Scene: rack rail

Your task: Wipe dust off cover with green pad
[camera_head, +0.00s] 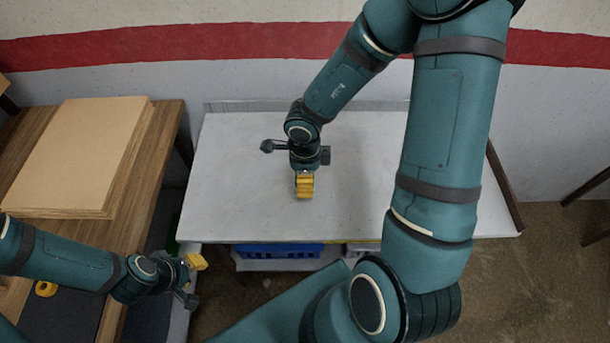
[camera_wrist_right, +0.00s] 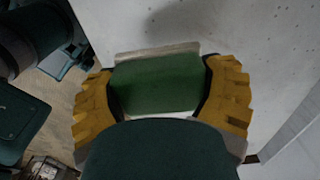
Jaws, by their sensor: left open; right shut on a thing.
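The cover is a broad white panel (camera_head: 240,150) in the middle of the head view; small dark specks show on its surface (camera_wrist_right: 250,35) in the right wrist view. My right gripper (camera_head: 305,186), with yellow fingers, is over the middle of the panel. In the right wrist view it is shut on the green pad (camera_wrist_right: 157,84), which has a pale strip along its far edge. The pad is hidden in the head view. I cannot tell whether it touches the panel. My left gripper (camera_head: 196,262) is open, off the panel's front left corner.
A wooden table (camera_head: 165,125) with a tan board (camera_head: 80,150) stands at the left. A blue crate (camera_head: 278,251) sits below the panel's front edge. A dark rail (camera_head: 503,188) runs along the panel's right side. My right arm covers part of the panel.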

